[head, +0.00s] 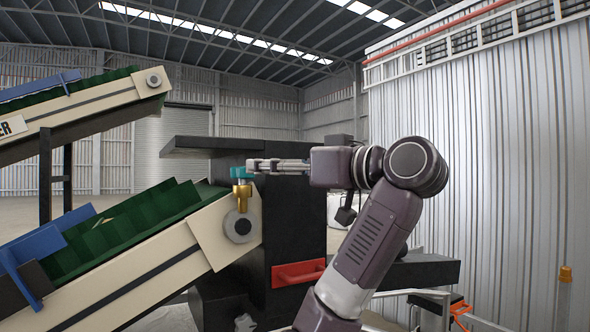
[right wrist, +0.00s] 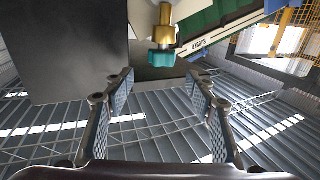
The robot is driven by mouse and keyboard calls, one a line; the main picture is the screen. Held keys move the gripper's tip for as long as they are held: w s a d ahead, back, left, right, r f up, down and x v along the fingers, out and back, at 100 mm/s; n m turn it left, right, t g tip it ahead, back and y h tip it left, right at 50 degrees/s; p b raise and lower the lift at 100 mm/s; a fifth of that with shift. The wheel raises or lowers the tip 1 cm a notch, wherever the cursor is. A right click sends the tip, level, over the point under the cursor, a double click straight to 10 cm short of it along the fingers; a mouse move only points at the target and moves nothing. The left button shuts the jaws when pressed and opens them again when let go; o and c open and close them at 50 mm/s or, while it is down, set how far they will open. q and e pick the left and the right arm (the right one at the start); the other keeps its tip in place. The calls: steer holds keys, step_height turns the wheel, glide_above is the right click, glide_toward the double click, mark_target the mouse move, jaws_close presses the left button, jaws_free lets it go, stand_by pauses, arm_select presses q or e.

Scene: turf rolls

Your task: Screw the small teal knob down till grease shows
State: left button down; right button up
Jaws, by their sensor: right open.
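The small teal knob (head: 240,173) sits on top of an upright brass cup (head: 242,192) beside the lower conveyor's round end bearing (head: 240,227). My right gripper (head: 252,165) reaches in from the right, level with the knob's top and close to its right side. In the right wrist view the teal knob (right wrist: 162,58) and brass cup (right wrist: 164,25) appear upside down. My right gripper (right wrist: 160,82) is open there and empty, its fingers spread to either side with the knob just beyond the tips. No grease is visible. My left gripper is out of view.
The lower conveyor (head: 130,268) with green flights slopes up to the cup. A second conveyor (head: 80,105) is at upper left.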

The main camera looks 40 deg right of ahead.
steer(key=s, duration=0.5)
steer(key=shift+s+d+f, duration=0.25)
steer(key=shift+s, duration=0.1)
steer(key=shift+w, duration=0.15)
